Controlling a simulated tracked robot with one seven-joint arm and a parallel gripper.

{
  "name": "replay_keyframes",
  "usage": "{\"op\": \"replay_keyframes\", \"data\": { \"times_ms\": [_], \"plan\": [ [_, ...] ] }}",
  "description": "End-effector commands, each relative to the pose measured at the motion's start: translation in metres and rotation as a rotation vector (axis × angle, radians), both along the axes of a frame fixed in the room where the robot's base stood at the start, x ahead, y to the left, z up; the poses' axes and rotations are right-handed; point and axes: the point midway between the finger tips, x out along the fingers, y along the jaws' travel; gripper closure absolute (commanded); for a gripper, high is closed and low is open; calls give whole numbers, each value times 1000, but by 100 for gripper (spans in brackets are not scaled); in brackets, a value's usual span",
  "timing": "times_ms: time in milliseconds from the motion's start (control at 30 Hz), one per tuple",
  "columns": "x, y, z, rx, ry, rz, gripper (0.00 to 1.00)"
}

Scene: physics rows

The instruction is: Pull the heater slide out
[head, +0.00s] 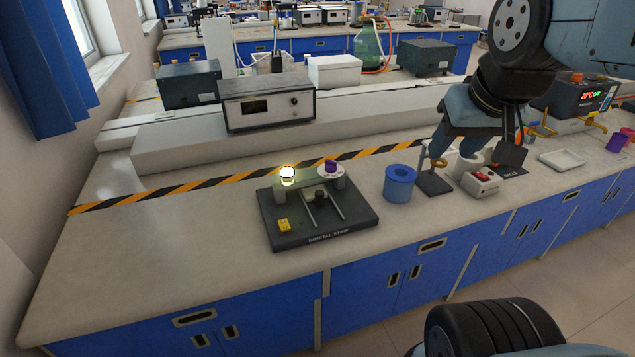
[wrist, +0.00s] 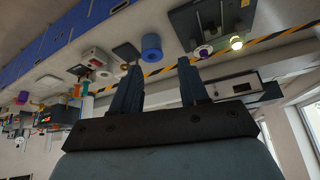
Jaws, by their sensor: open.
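A dark flat rig (head: 318,238) stands on the near bench, with white lettering on its front edge. It carries two pale rails with a dark knob (head: 319,197) between them, which may be the heater slide. A raised bar at the back holds a glowing lamp (head: 288,175) and a purple knob (head: 331,166) on a white disc. A yellow block (head: 284,225) sits at the front left. The rig also shows upside down in the wrist view (wrist: 207,18). My gripper (head: 456,153) is open and empty, up and right of the rig; its fingers are apart in the wrist view (wrist: 158,65).
A blue cylinder (head: 399,184) stands right of the rig. Beyond it are a small stand (head: 434,182) and a white box with a red switch (head: 481,183). A grey instrument (head: 267,104) sits behind. The bench left of the rig is clear.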

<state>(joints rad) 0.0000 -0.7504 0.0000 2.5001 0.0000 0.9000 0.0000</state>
Motion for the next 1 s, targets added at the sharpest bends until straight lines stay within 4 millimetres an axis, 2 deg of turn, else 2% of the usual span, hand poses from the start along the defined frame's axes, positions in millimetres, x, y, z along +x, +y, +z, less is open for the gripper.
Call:
{"op": "replay_keyframes", "data": {
  "times_ms": [167,300,467,700,1000],
  "plan": [
    [9,3,-2,-4,6,14,46],
    [35,9,-9,-14,18,55,46],
    [76,29,-24,-31,35,119,46],
    [132,68,-58,-51,55,224,46],
    [187,126,-117,-62,80,355,46]
  ]
}}
